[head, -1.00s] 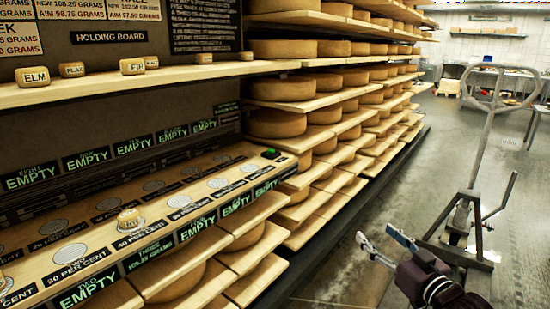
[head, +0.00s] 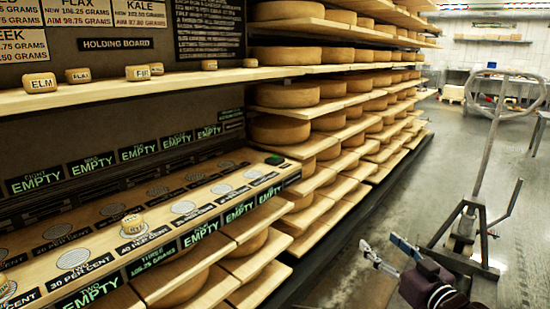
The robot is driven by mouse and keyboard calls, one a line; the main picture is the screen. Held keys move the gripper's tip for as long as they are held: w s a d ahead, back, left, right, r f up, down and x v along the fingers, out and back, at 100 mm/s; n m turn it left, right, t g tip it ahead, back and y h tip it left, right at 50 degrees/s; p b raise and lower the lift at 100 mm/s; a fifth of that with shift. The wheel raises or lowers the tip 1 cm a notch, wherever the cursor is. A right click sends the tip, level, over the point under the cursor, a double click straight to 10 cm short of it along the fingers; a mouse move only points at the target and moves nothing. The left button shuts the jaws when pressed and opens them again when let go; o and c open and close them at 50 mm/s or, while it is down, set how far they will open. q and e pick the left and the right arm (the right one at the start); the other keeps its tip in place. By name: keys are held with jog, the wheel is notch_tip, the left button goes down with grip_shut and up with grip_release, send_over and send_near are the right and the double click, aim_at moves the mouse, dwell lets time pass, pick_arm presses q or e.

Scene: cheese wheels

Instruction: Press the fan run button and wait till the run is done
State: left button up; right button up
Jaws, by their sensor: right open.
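A small dark box with a green top (head: 274,160), which looks like the button, sits at the far right end of the lower wooden shelf board (head: 215,165). No label on it is readable. My right gripper (head: 380,243) is open and empty at the lower right, over the floor, well apart from the box. My left gripper is not in view. A small cheese piece (head: 132,223) sits on a round grey disc by the "40 per cent" label.
Small named cheeses (head: 39,83) stand on the upper shelf (head: 100,92). Racks of cheese wheels (head: 280,130) run back along the left. A metal stand with a wheel-shaped top (head: 465,240) is at the right. Floor (head: 375,215) between rack and stand is clear.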

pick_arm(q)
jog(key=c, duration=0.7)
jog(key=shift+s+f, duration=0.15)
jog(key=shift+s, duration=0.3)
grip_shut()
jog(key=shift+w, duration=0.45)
